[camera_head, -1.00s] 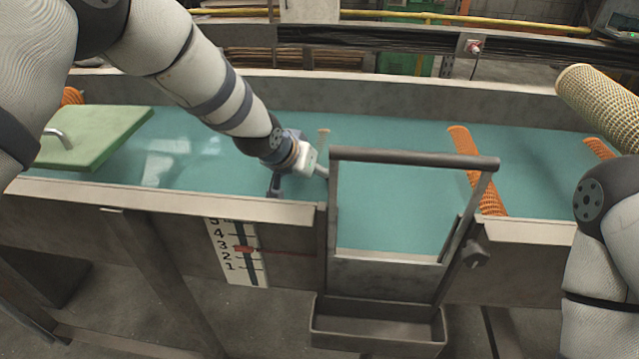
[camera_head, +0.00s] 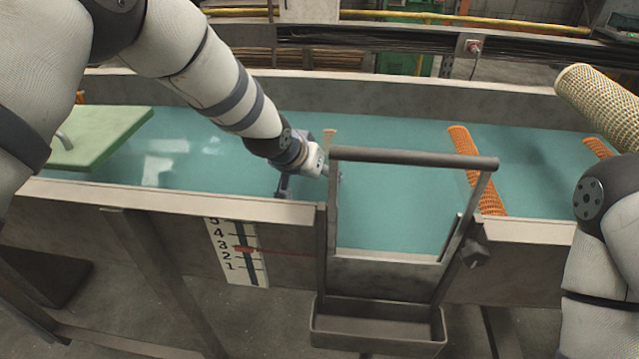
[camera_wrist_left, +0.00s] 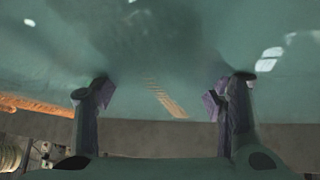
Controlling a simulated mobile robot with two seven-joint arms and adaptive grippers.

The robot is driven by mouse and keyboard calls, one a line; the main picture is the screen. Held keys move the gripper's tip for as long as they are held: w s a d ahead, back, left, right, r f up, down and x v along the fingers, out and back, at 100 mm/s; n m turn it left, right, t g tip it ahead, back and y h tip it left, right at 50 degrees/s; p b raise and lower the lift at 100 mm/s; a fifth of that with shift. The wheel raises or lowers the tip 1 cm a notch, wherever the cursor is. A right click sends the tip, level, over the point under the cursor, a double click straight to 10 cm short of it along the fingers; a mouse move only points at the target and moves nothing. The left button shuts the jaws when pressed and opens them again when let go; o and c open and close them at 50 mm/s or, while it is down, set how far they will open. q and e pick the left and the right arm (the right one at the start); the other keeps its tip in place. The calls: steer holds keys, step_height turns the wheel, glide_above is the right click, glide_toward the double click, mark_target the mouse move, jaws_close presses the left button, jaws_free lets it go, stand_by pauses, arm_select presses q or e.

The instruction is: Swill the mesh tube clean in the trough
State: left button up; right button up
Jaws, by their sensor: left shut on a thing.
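My left gripper (camera_head: 332,174) is low at the trough, just left of the dark gate frame. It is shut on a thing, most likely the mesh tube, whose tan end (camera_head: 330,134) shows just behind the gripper. In the left wrist view, a narrow tan mesh strip (camera_wrist_left: 165,98) shows blurred between the fingers (camera_wrist_left: 164,86); the rest is hidden in murky water. The trough (camera_head: 180,206) holds teal water. My right gripper is out of view.
A green board (camera_head: 105,135) with a handle covers the trough's left end. A numbered gauge (camera_head: 232,255) and a metal tray (camera_head: 375,334) are on the front. Water between board and gripper is open.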

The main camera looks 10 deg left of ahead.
arm_select(q)
step_height(320, 180, up, 4)
steer(key=shift+w+f+p, duration=0.1)
steer(key=shift+f+p, duration=0.1)
steer(key=shift+p, duration=0.15)
step_height(320, 180, up, 17)
steer(key=shift+f, duration=0.2)
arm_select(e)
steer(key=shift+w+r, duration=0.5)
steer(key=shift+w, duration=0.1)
arm_select(q)
steer(key=shift+r, duration=0.1)
stand_by(0.4)
